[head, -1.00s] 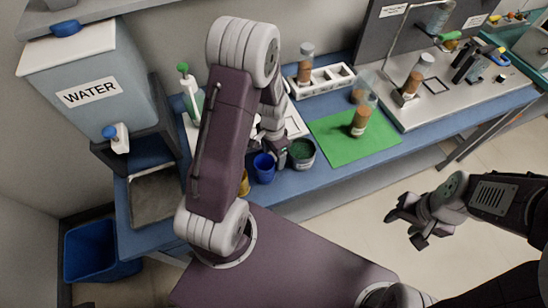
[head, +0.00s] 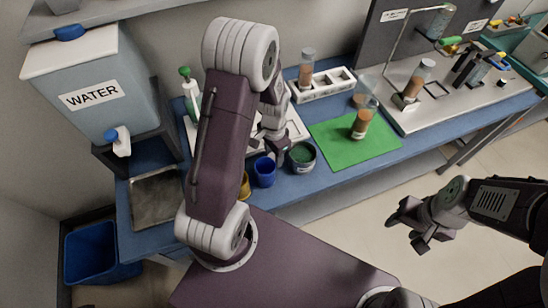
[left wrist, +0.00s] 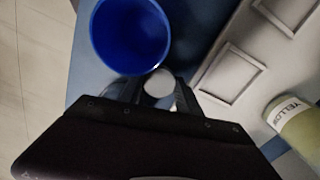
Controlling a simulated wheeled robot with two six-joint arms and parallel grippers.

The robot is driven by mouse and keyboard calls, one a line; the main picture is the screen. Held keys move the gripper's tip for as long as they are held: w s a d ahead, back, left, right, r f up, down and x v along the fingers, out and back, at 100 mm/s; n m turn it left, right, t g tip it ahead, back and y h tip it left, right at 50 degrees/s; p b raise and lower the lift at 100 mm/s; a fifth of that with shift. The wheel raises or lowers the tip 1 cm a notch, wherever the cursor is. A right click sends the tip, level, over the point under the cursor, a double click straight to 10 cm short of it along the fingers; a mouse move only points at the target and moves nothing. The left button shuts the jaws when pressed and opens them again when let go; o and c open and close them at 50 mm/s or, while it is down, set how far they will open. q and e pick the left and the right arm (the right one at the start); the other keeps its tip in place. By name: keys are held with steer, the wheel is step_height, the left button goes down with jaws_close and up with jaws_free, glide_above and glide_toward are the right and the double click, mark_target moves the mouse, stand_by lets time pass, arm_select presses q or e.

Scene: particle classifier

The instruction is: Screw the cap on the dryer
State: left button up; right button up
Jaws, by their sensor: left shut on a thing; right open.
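My left gripper (head: 278,150) hangs over the bench between a blue cup (head: 264,170) and a dark round jar with green contents (head: 302,156). In the left wrist view its fingers (left wrist: 158,92) are shut on a small round white thing (left wrist: 158,82), right beside the blue cup (left wrist: 132,38). I cannot tell whether this is the cap. Nothing in view is labelled as the dryer. A clear-topped cylinder with brown contents (head: 361,124) stands on a green mat (head: 378,143). My right gripper (head: 413,231) is open and empty over the floor.
A white rack (head: 332,88) stands behind the mat. At right is a metal plate (head: 455,100) with another brown-filled cylinder (head: 413,86). A water tank (head: 95,75) stands at left, above a grey basin (head: 157,198). A yellow-labelled bottle (left wrist: 298,122) lies near the left gripper.

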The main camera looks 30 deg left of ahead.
mark_target(273, 158)
arm_select(q)
step_height(273, 158, up, 16)
steer(key=p, duration=0.2)
arm_select(e)
step_height(273, 158, up, 2)
steer(key=shift+r, duration=0.1)
steer(key=o, duration=0.6)
arm_select(q)
steer(key=shift+s, duration=0.1)
